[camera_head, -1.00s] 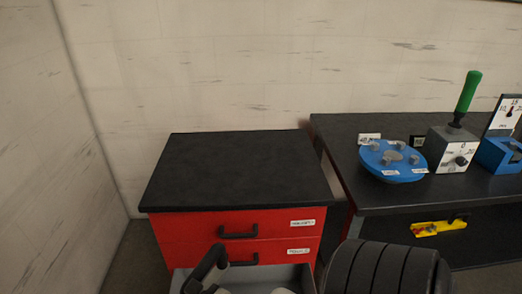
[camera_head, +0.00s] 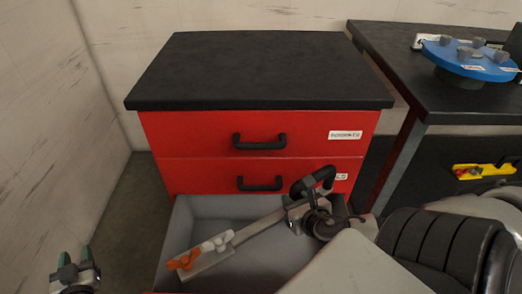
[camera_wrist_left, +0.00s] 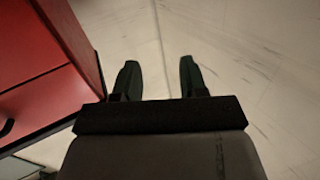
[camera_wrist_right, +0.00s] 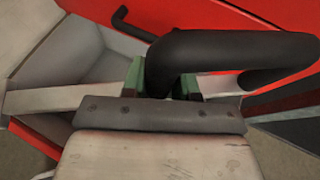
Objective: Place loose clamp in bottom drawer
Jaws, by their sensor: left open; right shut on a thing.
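The clamp (camera_head: 245,235) is a long grey bar with orange and white pads at one end and a black handle (camera_head: 313,181) at the other. It lies slantwise across the open bottom drawer (camera_head: 183,222); I cannot tell whether it touches the drawer floor. My right gripper (camera_head: 318,212) is shut on the clamp near its handle, at the drawer's right side. In the right wrist view the black handle (camera_wrist_right: 230,50) rises between the green-tipped fingers. My left gripper (camera_head: 76,272) is open and empty, left of the drawer; its parted fingers show in the left wrist view (camera_wrist_left: 160,80).
The red cabinet (camera_head: 200,135) has two shut drawers above the open one and a bare black top (camera_head: 255,70). A workbench (camera_head: 395,60) stands to the right with a blue round fixture (camera_head: 470,62). A yellow tool (camera_head: 485,171) hangs below it. Floor left of the cabinet is clear.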

